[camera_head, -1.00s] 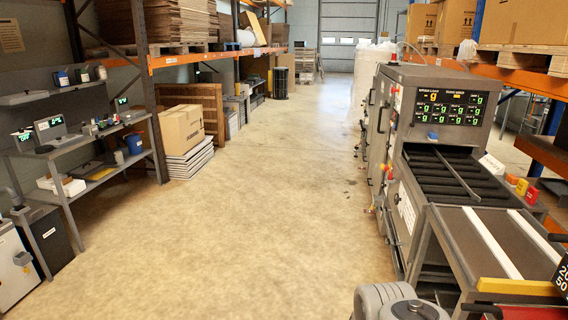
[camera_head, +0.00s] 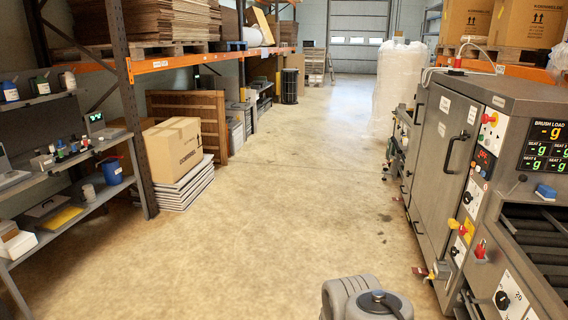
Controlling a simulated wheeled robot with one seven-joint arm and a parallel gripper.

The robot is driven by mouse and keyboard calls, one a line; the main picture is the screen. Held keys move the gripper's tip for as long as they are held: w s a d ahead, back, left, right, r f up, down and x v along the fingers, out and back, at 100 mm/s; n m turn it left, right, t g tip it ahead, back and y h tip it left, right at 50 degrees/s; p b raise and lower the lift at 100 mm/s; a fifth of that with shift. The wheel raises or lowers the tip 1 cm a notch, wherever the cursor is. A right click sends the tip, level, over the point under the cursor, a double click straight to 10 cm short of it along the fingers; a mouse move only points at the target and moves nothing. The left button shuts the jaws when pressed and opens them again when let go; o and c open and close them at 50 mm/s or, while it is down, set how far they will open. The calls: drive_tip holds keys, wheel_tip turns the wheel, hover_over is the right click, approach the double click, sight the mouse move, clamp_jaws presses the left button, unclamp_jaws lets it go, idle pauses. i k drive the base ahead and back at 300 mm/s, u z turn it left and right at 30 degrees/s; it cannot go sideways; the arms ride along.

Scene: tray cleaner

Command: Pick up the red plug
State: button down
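Several small red parts show on the grey tray cleaner (camera_head: 442,140) at the right, and I cannot tell which one is the red plug. A red knob-like part (camera_head: 480,249) sticks out low on its side panel. A red handle-like piece (camera_head: 420,271) is near the floor by the machine's base. My grey arm shows at the bottom, right of centre; my gripper's fingers are not in view.
The concrete floor (camera_head: 270,230) is clear down the middle. A cardboard box (camera_head: 173,148) sits on stacked flat sheets (camera_head: 180,190) at the left. Shelves with small items (camera_head: 75,205) line the left edge. A wrapped white load (camera_head: 398,85) stands behind the machine.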

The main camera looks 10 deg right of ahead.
sight(457, 66)
drive_tip(key=z, duration=0.4)
drive_tip(key=i, duration=2.4)
drive_tip(key=z, duration=0.9)
drive_tip(key=i, duration=1.2)
drive_tip(key=u, duration=0.95)
drive_tip(key=i, duration=0.8)
drive_tip(key=z, duration=0.75)
drive_tip(key=i, duration=0.55)
drive_tip(key=z, duration=0.6)
